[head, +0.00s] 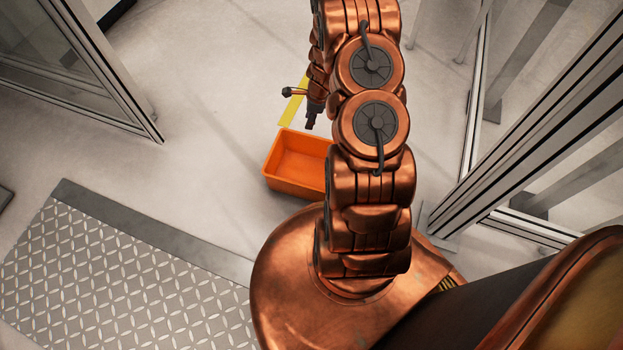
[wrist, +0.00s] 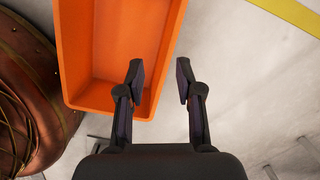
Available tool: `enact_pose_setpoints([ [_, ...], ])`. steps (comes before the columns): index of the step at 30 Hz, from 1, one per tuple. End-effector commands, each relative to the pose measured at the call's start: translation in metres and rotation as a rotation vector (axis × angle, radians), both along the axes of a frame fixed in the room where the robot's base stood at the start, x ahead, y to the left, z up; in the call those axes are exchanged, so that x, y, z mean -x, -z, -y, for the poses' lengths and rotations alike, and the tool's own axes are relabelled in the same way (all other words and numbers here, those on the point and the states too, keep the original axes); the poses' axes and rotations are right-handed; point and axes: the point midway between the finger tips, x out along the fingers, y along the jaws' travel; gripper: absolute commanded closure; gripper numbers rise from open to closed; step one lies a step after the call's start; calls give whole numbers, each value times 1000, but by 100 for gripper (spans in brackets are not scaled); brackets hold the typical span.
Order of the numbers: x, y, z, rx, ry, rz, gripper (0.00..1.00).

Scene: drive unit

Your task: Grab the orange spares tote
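The orange spares tote (head: 297,160) is an open, empty-looking bin on the pale floor, just in front of my base in the head view. My arm hides its right part there. In the wrist view the tote (wrist: 113,50) fills the upper left, and its rim runs near the fingers. In the head view my gripper (head: 311,116) is beside the tote's far edge. I cannot tell whether it touches.
A yellow floor stripe (head: 294,101) lies beyond the tote. A framed panel (head: 75,60) stands at upper left, and metal frame posts (head: 475,110) stand at right. A diamond-plate ramp or platform (head: 120,275) is at lower left. The floor left of the tote is clear.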

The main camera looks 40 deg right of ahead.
Motion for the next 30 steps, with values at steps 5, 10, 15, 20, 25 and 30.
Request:
enact_pose_setpoints([
  [5,17,84,24,2,179,-34,65],
  [10,25,112,36,8,263,-47,65],
  [15,27,126,37,9,287,-51,65],
  [20,24,141,36,9,285,-50,65],
  [25,21,149,36,11,285,-48,65],
  [30,17,168,33,11,285,-48,65],
])
